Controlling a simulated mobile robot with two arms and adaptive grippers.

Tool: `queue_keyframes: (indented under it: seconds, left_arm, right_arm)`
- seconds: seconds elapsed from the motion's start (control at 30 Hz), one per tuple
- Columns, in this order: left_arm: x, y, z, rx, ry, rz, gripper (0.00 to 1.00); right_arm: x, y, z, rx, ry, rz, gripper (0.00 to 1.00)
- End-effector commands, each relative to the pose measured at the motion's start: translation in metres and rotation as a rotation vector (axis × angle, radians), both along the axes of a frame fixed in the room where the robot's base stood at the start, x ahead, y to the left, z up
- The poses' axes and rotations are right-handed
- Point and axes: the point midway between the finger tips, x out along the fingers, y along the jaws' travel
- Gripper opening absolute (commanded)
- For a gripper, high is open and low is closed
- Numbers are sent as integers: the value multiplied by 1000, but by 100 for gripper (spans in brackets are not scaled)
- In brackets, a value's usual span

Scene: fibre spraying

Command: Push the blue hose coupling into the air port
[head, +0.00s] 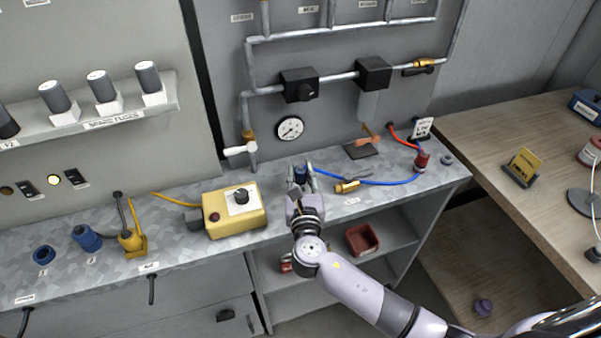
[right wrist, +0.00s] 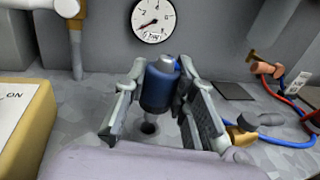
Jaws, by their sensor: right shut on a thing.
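The blue hose coupling (head: 301,174) is upright between the fingers of my right gripper (head: 301,182), above the grey workbench. In the right wrist view, the coupling (right wrist: 160,88) is a dark blue cylinder with a silvery top and a narrow pale tip below. My right gripper (right wrist: 158,100) is shut on its sides. A dark round hole (right wrist: 149,128) in the bench top, which looks like the air port, shows just below the tip. The tip appears apart from the hole, though the exact gap is hard to tell. My left gripper is not in view.
A yellow control box (head: 235,212) stands left of the gripper. A brass fitting (head: 346,187) and the blue hose (head: 385,183) lie to the right. A pressure gauge (head: 290,129) is on the wall behind. A white-handled valve (head: 240,150) hangs at the back left.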

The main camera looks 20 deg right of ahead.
Motion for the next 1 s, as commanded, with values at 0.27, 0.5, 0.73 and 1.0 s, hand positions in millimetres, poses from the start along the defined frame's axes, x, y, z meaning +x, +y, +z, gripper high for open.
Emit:
queue_keyframes:
  seconds: [0.27,0.5,0.73,1.0]
  left_arm:
    - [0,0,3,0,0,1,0]
    - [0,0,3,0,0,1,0]
    - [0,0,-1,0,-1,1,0]
    - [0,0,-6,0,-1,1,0]
  right_arm:
    - [0,0,0,1,0,0,0]
    - [0,0,-1,0,0,0,0]
    - [0,0,-6,0,0,0,0]
    - [0,0,-13,-1,0,0,0]
